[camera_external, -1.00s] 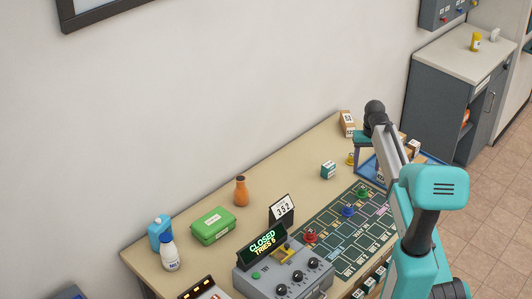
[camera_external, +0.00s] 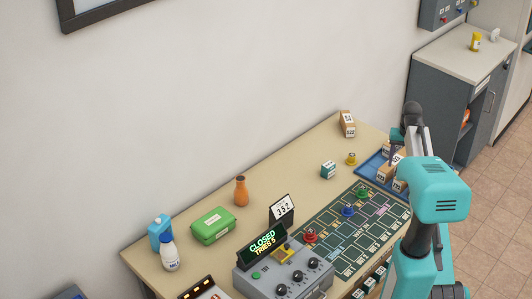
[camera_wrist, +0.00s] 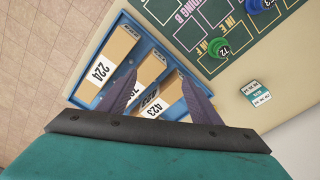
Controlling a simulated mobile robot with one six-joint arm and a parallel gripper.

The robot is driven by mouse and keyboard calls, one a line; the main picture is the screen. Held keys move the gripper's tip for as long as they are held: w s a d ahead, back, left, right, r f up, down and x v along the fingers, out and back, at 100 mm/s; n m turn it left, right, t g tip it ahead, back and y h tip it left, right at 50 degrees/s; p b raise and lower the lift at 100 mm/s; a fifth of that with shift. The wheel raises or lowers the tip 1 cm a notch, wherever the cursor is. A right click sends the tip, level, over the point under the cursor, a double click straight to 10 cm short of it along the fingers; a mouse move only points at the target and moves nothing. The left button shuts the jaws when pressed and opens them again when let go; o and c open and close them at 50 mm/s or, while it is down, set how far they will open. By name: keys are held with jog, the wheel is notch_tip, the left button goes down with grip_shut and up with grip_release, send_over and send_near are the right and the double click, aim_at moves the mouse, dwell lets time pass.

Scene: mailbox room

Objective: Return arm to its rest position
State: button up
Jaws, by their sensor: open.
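My gripper (camera_wrist: 163,98) is open, with its two dark fingers spread over the blue tray (camera_wrist: 85,88) in the wrist view. Nothing is clearly held between the fingers. The tray holds several cardboard boxes with number labels, among them a box marked 224 (camera_wrist: 103,66). In the external view my arm reaches over the right end of the desk, above the blue tray (camera_external: 367,171). There the arm hides part of the tray and its boxes, and the fingertips are hard to make out.
A green board (camera_external: 340,235) with coloured pegs lies left of the tray. A grey console (camera_external: 285,275) stands in front, its display reading CLOSED, TRIES 5. A small teal-and-white box (camera_external: 328,170), a yellow peg (camera_external: 351,159) and a cardboard box (camera_external: 347,124) stand near the tray.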

jog(key=s+d+r+m+t+h, duration=0.1)
jog(key=s+d+m, duration=0.15)
jog(key=d, duration=1.15)
jog(key=s+d+m, duration=0.2)
jog(key=s+d, duration=0.2)
jog(key=d, duration=1.1)
jog(key=s+a+f+g+p, duration=0.15)
jog(key=s+a+f, duration=0.35)
jog(key=f, duration=0.7)
jog(key=s+a+f+g+h+p, duration=0.15)
jog(key=s+a+f, duration=0.45)
jog(key=f, duration=0.6)
jog(key=s+a+f+y+p, duration=0.1)
jog(key=s+a+f+p, duration=0.3)
jog(key=f, duration=0.9)
jog(key=s+a+f+n+g+b, duration=0.1)
jog(key=s+a+f+n+b, duration=0.1)
jog(key=s+a+f, duration=0.3)
jog(key=s+a+f+n+g+y+b, duration=0.1)
jog(key=s+a+f+n+g+b, duration=0.1)
jog(key=s+a+f, duration=0.3)
jog(key=s+a+f+n+g+b, duration=0.1)
jog(key=s+a+f+n+b, duration=0.1)
jog(key=s+a+f, duration=0.3)
jog(key=s+a+n, duration=0.1)
jog(key=s+a, duration=0.3)
jog(key=s, duration=0.6)
jog(key=shift+s+a+f+g+y, duration=0.15)
jog(key=shift+s+f+g+y, duration=0.1)
jog(key=shift+g+y, duration=0.15)
